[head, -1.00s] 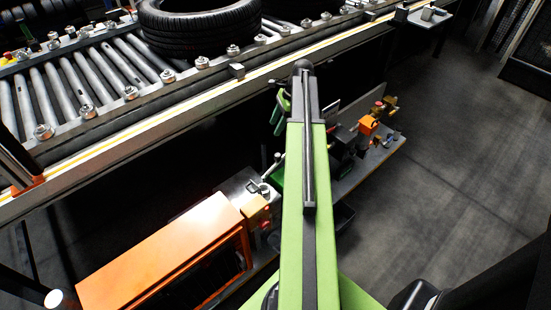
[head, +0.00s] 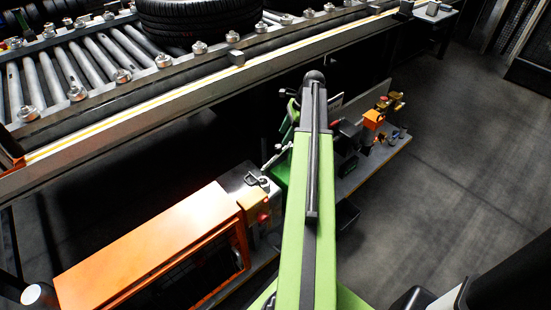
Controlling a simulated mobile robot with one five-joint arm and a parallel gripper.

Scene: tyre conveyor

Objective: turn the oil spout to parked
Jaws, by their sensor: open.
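A thin silver spout-like piece (head: 275,158) slants up and to the right beside a green container (head: 284,175), just left of my arm in the head view. I take it for the oil spout, but it is small and partly hidden, so its exact setting cannot be read. My green arm crosses the middle of the picture and covers part of the bench around it. My gripper is hidden behind or below the arm, so its place relative to the spout cannot be told.
An orange cabinet (head: 150,250) stands at lower left, with a box with a red button (head: 257,208) at its right. A roller conveyor (head: 90,65) with a tyre (head: 198,18) runs along the top left. A grey bench (head: 372,165) with small fittings lies right of my arm. Floor at right is clear.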

